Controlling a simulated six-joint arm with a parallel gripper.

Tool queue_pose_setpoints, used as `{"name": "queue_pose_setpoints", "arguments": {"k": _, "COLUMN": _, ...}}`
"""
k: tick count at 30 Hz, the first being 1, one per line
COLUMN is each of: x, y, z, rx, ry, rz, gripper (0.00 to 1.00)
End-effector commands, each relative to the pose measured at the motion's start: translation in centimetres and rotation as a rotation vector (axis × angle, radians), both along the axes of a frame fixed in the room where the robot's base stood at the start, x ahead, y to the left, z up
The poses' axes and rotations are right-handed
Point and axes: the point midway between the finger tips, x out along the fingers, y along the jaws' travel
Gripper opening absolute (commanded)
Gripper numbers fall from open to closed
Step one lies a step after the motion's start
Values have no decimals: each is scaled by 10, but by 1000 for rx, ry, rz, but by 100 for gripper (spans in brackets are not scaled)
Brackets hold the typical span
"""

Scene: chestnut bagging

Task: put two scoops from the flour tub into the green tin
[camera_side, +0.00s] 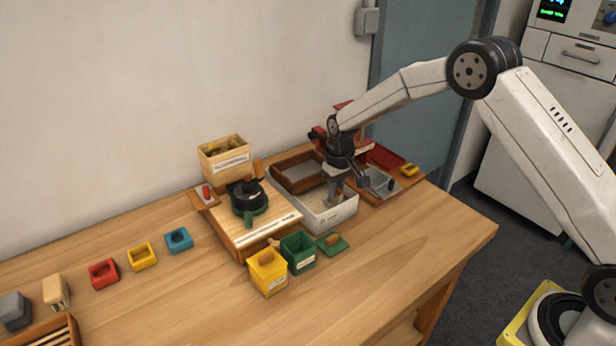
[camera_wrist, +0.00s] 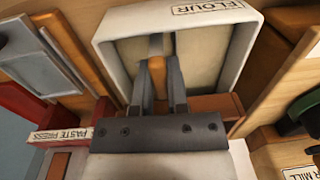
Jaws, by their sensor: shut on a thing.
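The white flour tub (camera_side: 338,219) stands right of the wooden mill board in the side view. Its FLOUR label (camera_wrist: 208,9) shows upside down in the wrist view, with pale tan flour (camera_wrist: 200,52) inside. My gripper (camera_side: 336,188) reaches down into the tub.
A yellow tin (camera_side: 268,275) stands close left of the green tin. The mill (camera_side: 248,198) is behind them. A brown tray (camera_side: 290,181) and the red paste press (camera_side: 384,158) crowd the tub's back and right. The table's front right is clear.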

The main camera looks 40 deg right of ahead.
Motion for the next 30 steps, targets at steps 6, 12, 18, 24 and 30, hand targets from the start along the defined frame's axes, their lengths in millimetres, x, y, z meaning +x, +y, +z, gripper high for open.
{"name": "queue_pose_setpoints", "arguments": {"k": 6, "x": 0, "y": 7, "z": 3, "rx": -107, "ry": 0, "rz": 4, "gripper": 0}}
{"name": "queue_pose_setpoints", "arguments": {"k": 12, "x": 0, "y": 8, "z": 14, "rx": -125, "ry": -2, "rz": -1, "gripper": 0}}
{"name": "queue_pose_setpoints", "arguments": {"k": 18, "x": 0, "y": 9, "z": 27, "rx": -124, "ry": -1, "rz": 0, "gripper": 0}}
{"name": "queue_pose_setpoints", "arguments": {"k": 24, "x": 0, "y": 10, "z": 40, "rx": -123, "ry": -2, "rz": 0, "gripper": 0}}
{"name": "queue_pose_setpoints", "arguments": {"k": 30, "x": 0, "y": 11, "z": 52, "rx": -123, "ry": -2, "rz": 0, "gripper": 0}}
